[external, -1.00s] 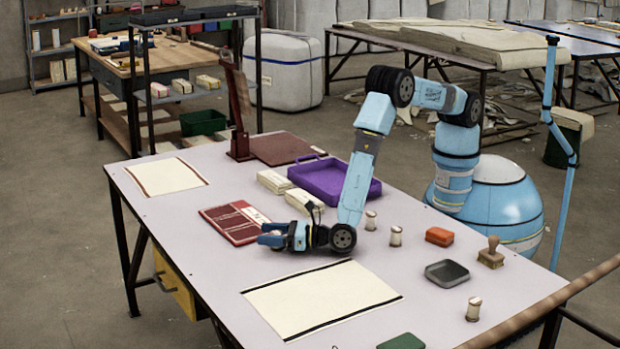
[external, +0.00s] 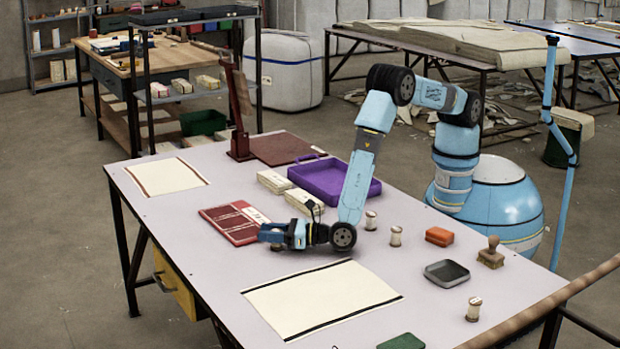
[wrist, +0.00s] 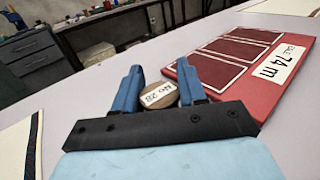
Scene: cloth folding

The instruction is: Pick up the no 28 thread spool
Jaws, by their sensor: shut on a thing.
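The No 28 thread spool (wrist: 158,95) shows in the wrist view between the two blue fingers of my gripper (wrist: 158,88). Its round brown end carries a white label reading "No 28". My gripper is shut on it, with a finger against each side. In the external view my gripper (external: 272,236) is low over the table beside the red board, and the spool is mostly hidden by the fingers there.
A red board labelled "74 m" (external: 234,224) lies close by; it also shows in the wrist view (wrist: 240,62). Other spools (external: 371,220) (external: 474,309), a purple tray (external: 335,190), cream blocks (external: 303,202) and a cream cloth (external: 320,298) are on the table.

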